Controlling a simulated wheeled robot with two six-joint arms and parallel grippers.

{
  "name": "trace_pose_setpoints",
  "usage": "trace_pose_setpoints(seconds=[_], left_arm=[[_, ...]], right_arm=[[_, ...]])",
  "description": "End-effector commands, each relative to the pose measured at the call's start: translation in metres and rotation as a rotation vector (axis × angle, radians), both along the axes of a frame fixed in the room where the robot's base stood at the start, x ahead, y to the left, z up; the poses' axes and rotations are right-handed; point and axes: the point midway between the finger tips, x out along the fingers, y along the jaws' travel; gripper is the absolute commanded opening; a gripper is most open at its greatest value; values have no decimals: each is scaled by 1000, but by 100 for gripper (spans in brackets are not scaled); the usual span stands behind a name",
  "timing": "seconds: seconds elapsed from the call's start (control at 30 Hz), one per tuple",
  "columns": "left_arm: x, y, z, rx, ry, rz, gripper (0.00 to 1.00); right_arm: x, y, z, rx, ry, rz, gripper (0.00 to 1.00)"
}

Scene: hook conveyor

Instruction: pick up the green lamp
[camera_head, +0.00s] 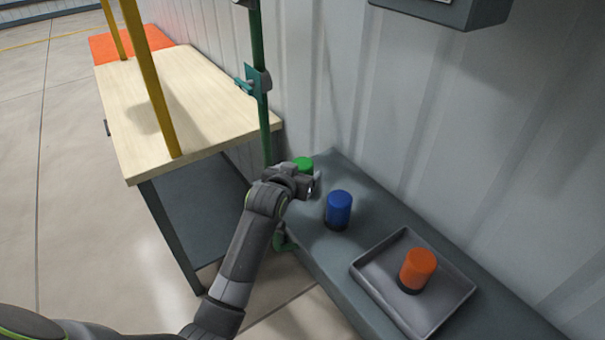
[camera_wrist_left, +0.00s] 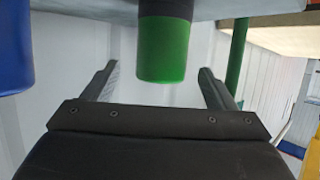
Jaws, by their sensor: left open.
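The green lamp (camera_head: 303,163) stands upright at the far end of the grey shelf, partly hidden behind my left gripper (camera_head: 308,187). In the left wrist view the green lamp (camera_wrist_left: 163,48) appears upside down, with a dark base, and lies in line with the gap between the fingers. My left gripper (camera_wrist_left: 158,86) is open and empty there, one finger to each side of the lamp's line. I cannot tell whether the fingers reach around it. My right gripper is not in view.
A blue lamp (camera_head: 339,209) stands close to the gripper on the grey shelf (camera_head: 330,253). An orange lamp (camera_head: 418,267) stands in a grey tray (camera_head: 375,284). A green post (camera_head: 262,120) rises by a wooden table (camera_head: 195,95) with yellow poles. A corrugated wall (camera_head: 430,110) backs the shelf.

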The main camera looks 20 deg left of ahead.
Motion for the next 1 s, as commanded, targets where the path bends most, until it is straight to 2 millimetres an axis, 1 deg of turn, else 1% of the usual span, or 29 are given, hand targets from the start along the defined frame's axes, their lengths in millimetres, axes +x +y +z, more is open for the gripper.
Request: trace_pose_setpoints(seconds=[0.27,0.53,0.7,0.83,1.0], left_arm=[[11,0,-4,0,1,0,79],[34,1,-18,1,3,0,79],[48,0,-24,1,1,0,79],[52,0,-27,1,0,0,79],[53,0,-27,0,0,0,79]], right_arm=[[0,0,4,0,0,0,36],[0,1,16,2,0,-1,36],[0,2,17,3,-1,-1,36],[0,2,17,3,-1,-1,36],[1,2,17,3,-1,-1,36]])
